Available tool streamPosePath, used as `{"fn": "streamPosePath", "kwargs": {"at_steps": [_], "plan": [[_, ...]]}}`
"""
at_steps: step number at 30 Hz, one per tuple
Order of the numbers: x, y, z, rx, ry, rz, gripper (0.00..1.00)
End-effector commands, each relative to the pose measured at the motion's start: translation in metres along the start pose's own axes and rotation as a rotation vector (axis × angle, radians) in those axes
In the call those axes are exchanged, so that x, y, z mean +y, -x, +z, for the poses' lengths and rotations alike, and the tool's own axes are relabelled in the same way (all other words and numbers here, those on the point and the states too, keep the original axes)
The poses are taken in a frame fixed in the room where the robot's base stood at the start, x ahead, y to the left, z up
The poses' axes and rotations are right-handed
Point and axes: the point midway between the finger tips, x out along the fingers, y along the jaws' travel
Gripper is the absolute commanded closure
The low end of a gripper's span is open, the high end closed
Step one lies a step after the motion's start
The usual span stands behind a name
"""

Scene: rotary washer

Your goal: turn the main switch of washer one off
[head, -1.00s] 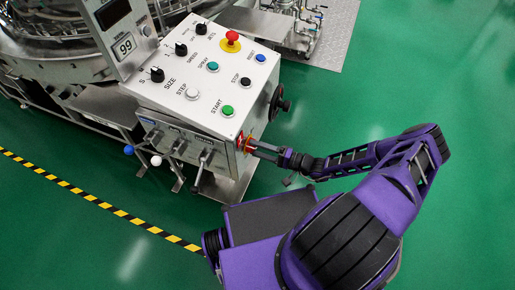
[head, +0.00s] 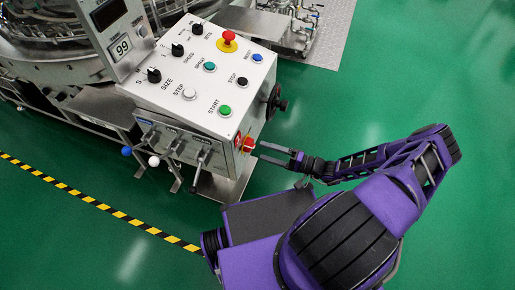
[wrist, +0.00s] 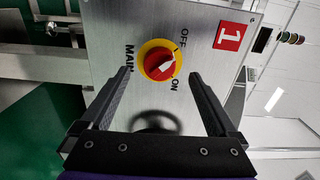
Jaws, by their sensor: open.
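The main switch (wrist: 158,62) is a red knob on a yellow disc in the wrist view, on a metal panel marked with a red number 1 plate (wrist: 228,36). OFF is printed at its upper right, ON at its lower right, MAIN at its left. The white mark on the knob slants to the upper right, toward the OFF side; its exact setting is hard to tell. In the head view the switch (head: 248,145) is on the control box's right side. My gripper (head: 261,150) is open and empty, apart from the switch. In the wrist view its fingers (wrist: 162,85) frame the knob's lower area.
The control box (head: 172,100) carries several buttons and knobs on top, with a red emergency button (head: 229,38). A black handwheel (head: 275,102) sticks out near the switch. Levers with ball ends (head: 154,161) hang at the front. Green floor (head: 400,80) is clear to the right.

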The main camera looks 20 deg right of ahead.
Motion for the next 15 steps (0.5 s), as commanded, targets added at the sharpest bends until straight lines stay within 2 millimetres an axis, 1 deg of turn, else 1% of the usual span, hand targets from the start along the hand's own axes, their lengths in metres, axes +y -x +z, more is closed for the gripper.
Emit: {"fn": "streamPosePath", "kwargs": {"at_steps": [1, 6, 12, 15], "plan": [[0.0, 0.015, -0.001, 0.003, 0.001, 0.003, 0.05], [0.001, 0.058, -0.001, 0.004, 0.002, 0.004, 0.05], [0.001, 0.1, -0.001, 0.003, 0.002, 0.003, 0.05], [0.001, 0.114, -0.001, 0.001, 0.001, 0.003, 0.05]]}}
